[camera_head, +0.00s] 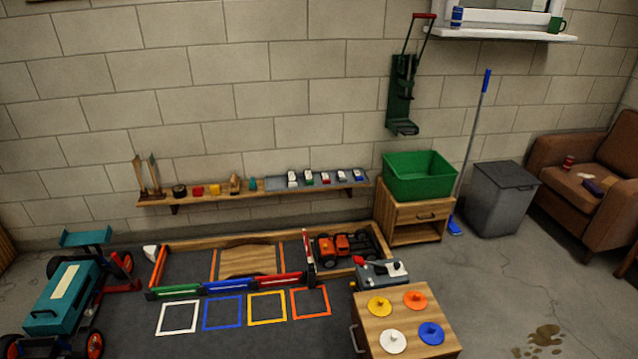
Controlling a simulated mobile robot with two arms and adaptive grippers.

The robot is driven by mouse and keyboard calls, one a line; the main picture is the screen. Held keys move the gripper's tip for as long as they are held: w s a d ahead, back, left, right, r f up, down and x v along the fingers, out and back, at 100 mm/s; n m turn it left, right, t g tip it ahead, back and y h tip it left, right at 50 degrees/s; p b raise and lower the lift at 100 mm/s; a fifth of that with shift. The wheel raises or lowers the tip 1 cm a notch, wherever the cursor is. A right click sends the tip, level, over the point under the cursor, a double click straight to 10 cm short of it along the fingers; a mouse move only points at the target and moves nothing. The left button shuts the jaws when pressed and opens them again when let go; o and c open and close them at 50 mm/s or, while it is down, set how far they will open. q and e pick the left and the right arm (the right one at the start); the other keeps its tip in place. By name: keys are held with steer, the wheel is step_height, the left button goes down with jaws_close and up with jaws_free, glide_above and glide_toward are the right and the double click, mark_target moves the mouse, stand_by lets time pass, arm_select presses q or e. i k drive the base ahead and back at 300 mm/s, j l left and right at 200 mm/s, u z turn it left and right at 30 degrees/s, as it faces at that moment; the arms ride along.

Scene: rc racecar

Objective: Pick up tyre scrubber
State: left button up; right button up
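I cannot clearly pick out a tyre scrubber. The wall shelf (215,199) holds several small things: two upright brown pieces at its left end, a dark round piece (179,191), a red block (198,191), a yellow block (215,190), a tan piece (235,184) and a teal piece (253,184). They are too small to tell whether one is the scrubber. A grey device with a red knob (381,271) sits at the back of the low wooden cabinet (447,341). Neither of my grippers is in view.
An orange car (341,246) sits in a wood-edged floor track; a large teal car (62,299) stands at left. A green bin (420,176) tops a wooden nightstand (417,213). A mop (473,140), grey bin (500,199) and armchair (570,180) stand right. Floor before the grey bin is open.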

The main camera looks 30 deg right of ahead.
mark_target(253, 185)
steer(key=z, duration=0.45)
steer(key=i+j, duration=0.2)
steer(key=i, duration=0.35)
steer(key=i+j+u, duration=0.1)
steer(key=i, duration=0.45)
steer(key=i+j, duration=0.2)
steer(key=i, duration=0.35)
steer(key=i+j+u, duration=0.1)
steer(key=i, duration=0.5)
